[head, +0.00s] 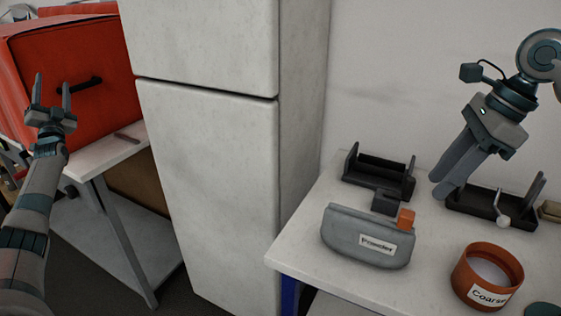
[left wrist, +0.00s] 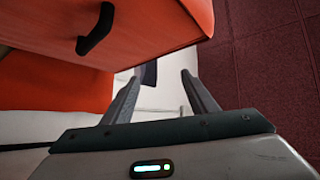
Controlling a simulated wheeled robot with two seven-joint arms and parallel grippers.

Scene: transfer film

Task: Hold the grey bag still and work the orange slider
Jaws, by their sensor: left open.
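The grey bag (head: 345,232) labelled "Powder" stands upright near the front left of the right-hand table in the head view. The orange slider (head: 406,218) sits at the right end of its top edge, beside a dark block (head: 385,202). My right gripper (head: 443,188) points down over the table, to the right of and behind the slider, apart from the bag. Its fingers look close together, and the gap cannot be judged. My left gripper (head: 52,84) is open and empty at the far left, pointing up before the red cabinet; its fingers also show in the left wrist view (left wrist: 161,77).
An orange tub (head: 459,284) labelled "Coarse" stands at the front right. Dark holders (head: 375,182) and (head: 490,212) stand behind the bag. A tall white cabinet (head: 210,180) separates this table from the red cabinet (head: 100,70) with a black handle.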

